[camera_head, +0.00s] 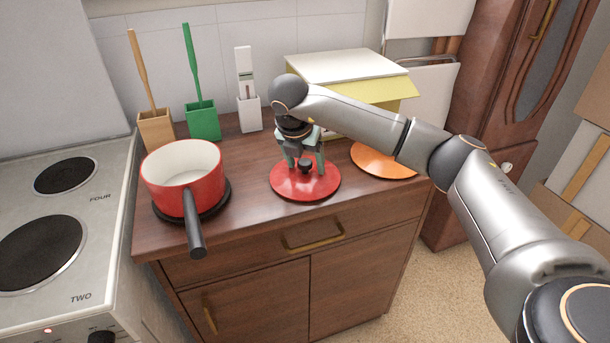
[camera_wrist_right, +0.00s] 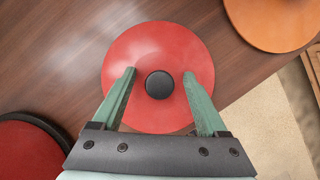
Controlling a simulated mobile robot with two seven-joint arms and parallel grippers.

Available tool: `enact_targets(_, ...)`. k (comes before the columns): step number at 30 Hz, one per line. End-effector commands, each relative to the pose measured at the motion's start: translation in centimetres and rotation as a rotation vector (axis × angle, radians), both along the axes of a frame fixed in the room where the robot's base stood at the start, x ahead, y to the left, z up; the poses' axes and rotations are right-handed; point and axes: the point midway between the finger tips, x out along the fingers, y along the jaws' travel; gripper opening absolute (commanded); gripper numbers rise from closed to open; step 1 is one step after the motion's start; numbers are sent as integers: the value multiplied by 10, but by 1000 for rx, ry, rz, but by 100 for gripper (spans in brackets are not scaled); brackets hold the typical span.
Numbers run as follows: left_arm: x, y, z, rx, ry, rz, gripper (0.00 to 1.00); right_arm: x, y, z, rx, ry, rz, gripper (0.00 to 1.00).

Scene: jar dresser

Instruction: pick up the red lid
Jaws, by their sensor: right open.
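The red lid (camera_head: 290,187) is a flat red disc with a black knob, lying on the wooden dresser top near its front edge. In the right wrist view the red lid (camera_wrist_right: 150,50) fills the middle, with its black knob (camera_wrist_right: 159,85) between my fingers. My right gripper (camera_head: 305,163) is over the lid, pointing down. In the right wrist view its green fingers (camera_wrist_right: 160,88) are open, one on each side of the knob, with gaps to it. My left gripper is not in view.
A red pot (camera_head: 183,190) with a black handle stands left of the lid. An orange disc (camera_head: 378,162) lies to the right. A yellow-and-white box (camera_head: 340,67), a green holder (camera_head: 203,121), a wooden holder (camera_head: 156,132) and a white holder (camera_head: 249,114) stand behind. A stove (camera_head: 85,215) adjoins at left.

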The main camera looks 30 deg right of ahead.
Motion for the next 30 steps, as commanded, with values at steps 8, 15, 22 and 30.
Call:
enact_targets(8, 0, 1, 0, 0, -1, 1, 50, 0, 0, 1, 0, 0, 0, 61)
enact_targets(15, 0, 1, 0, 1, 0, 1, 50, 0, 0, 1, 1, -1, 0, 34)
enact_targets(22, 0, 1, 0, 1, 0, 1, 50, 0, 0, 1, 1, -1, 0, 8)
enact_targets(30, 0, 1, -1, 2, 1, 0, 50, 0, 0, 1, 1, -1, 0, 0)
